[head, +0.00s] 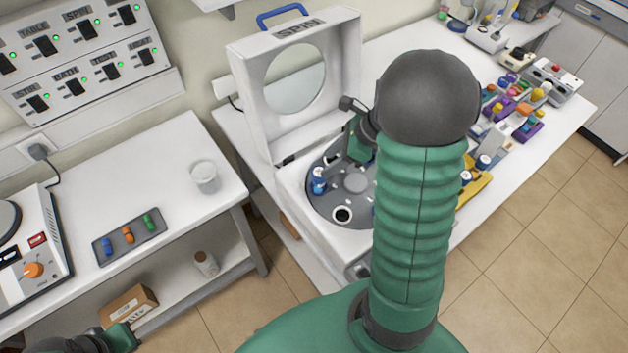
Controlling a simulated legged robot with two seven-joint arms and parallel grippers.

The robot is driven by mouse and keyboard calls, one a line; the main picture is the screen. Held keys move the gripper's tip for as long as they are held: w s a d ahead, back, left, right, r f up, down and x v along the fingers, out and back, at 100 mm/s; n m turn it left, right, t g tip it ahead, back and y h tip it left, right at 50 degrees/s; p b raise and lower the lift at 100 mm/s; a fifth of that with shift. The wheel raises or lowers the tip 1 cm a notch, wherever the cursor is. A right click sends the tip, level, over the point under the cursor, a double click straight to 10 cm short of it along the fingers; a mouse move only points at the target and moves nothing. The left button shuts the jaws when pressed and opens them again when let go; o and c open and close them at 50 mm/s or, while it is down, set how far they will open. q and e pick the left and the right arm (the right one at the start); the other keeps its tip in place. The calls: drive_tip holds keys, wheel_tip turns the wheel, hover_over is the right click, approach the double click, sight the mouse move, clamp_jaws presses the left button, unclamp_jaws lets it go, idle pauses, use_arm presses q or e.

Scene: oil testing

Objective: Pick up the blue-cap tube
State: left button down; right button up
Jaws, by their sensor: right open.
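A blue-cap tube (318,180) stands in a slot at the left of the grey rotor (355,183) inside the open white centrifuge marked SPIN. My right gripper (357,140) is open over the far part of the rotor, up and to the right of the tube, and appears apart from it. My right arm hides the right side of the rotor and anything there. My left gripper (122,338) is only partly in view at the bottom left, far from the centrifuge; its jaws cannot be made out.
The centrifuge's raised lid (296,80) stands behind the rotor. Racks of coloured tubes (515,100) fill the table to the right. A grey tray (130,236) with coloured pieces and a white cup (204,176) are on the left table. A gap separates the two tables.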

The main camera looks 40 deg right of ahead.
sight(313, 179)
drive_tip(key=f, duration=0.3)
drive_tip(key=shift+w+a+f, duration=0.2)
drive_tip(key=shift+a+f, duration=0.05)
drive_tip(key=shift+a, duration=0.05)
drive_tip(key=shift+a+f, duration=0.15)
drive_tip(key=shift+f, duration=0.15)
drive_tip(key=shift+a+f, duration=0.2)
drive_tip(key=shift+f, duration=0.1)
drive_tip(key=x, duration=0.5)
drive_tip(key=shift+w+a, duration=0.3)
drive_tip(key=shift+w, duration=0.2)
drive_tip(key=shift+s+d, duration=0.1)
drive_tip(key=shift+s, duration=0.1)
drive_tip(key=shift+s+d, duration=0.1)
drive_tip(key=shift+c, duration=0.9)
drive_tip(key=shift+d, duration=0.1)
drive_tip(key=c, duration=0.5)
drive_tip(key=shift+c, duration=1)
use_arm(q)
drive_tip(key=shift+s+d+r, duration=0.1)
drive_tip(key=shift+s+d, duration=0.05)
drive_tip(key=shift+s, duration=0.55)
use_arm(e)
drive_tip(key=shift+a, duration=0.2)
clamp_jaws()
